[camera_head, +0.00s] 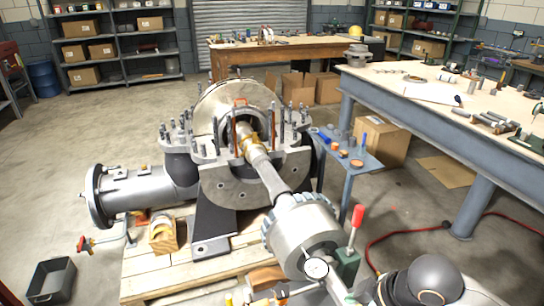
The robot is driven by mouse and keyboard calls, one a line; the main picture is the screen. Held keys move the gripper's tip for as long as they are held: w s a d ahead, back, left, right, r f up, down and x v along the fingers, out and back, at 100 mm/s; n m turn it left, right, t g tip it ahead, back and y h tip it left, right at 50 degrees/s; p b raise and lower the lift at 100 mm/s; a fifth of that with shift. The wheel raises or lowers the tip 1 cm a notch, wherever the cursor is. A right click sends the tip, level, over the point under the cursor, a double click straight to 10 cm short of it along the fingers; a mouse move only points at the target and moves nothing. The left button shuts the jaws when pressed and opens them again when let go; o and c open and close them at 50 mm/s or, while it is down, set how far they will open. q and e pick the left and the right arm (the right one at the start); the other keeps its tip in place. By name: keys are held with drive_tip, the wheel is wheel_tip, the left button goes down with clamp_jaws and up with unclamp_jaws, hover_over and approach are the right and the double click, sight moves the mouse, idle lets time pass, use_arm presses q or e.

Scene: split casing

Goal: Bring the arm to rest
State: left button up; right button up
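A grey rounded arm link (430,283), which looks like mine, shows at the bottom right edge. I cannot make out any gripper fingers on it. No left arm shows. The open split casing (255,178) stands on a wooden pallet (150,275) in the middle, with upright studs around its rim. A shaft (265,170) lies through it and runs down to a large grey coupling (303,232) at the front. A dial gauge (317,268) sits by the coupling, close to the left of the arm link.
A small blue-grey stand (366,160) with small parts is right of the casing. A long workbench (400,92) with tools fills the right. A red-handled lever (357,216) stands near the arm link. A red hose (400,234) crosses the floor. A dark bin (52,282) sits at left.

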drive_tip(key=s+d+f+m+h, duration=0.2)
drive_tip(key=s+d+f+m, duration=0.25)
drive_tip(key=s, duration=0.25)
drive_tip(key=s+d+f+m+h, duration=0.2)
drive_tip(key=s+d+f+m, duration=0.1)
drive_tip(key=s+f+m, duration=0.25)
use_arm(q)
drive_tip(key=shift+w+r+p, duration=0.15)
drive_tip(key=shift+r+p, duration=0.7)
drive_tip(key=shift+r, duration=0.05)
use_arm(e)
drive_tip(key=w+a+f+t+y, duration=0.2)
drive_tip(key=f+t, duration=0.4)
drive_tip(key=f, duration=0.3)
drive_tip(key=shift+w+a+f+n, duration=0.3)
drive_tip(key=shift+w+a, duration=0.4)
drive_tip(key=shift+a, duration=0.55)
